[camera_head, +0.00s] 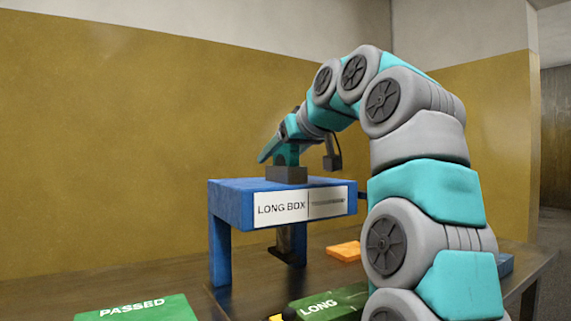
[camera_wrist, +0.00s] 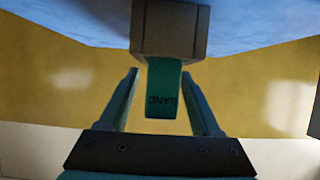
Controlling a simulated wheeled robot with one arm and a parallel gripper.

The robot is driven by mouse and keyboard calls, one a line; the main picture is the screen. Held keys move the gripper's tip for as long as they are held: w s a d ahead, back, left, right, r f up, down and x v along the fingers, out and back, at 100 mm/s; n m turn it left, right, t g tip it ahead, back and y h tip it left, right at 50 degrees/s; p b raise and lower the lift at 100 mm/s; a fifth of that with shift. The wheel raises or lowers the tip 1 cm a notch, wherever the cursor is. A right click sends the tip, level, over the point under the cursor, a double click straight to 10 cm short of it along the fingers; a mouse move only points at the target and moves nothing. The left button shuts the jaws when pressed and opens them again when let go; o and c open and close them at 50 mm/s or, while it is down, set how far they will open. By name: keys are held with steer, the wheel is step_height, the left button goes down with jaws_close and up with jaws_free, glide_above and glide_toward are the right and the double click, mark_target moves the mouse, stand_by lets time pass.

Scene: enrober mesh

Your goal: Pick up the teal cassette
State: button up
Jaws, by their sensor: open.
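The teal cassette (camera_wrist: 164,100) stands in a tan-grey block, with dark lettering on its face, in the wrist view. It also shows in the head view as a teal piece (camera_head: 287,153) above a grey block (camera_head: 287,174) on the blue stand. My gripper (camera_wrist: 160,76) is open, with one finger on each side of the cassette. A gap shows between the cassette and each finger. The cassette's lower part is hidden in the block (camera_wrist: 169,30). In the head view, my wrist partly covers that spot.
The blue stand (camera_head: 228,198) carries a white "LONG BOX" label and rests on a brown table (camera_head: 60,296). A green "PASSED" piece (camera_head: 136,310), a green "LONG" piece (camera_head: 332,302) and an orange piece (camera_head: 345,251) lie on the table. A mustard wall rises behind.

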steer(key=shift+w+a+f, duration=0.1)
steer(key=shift+w+a, duration=0.05)
steer(key=shift+w, duration=0.05)
jaws_close()
stand_by(0.4)
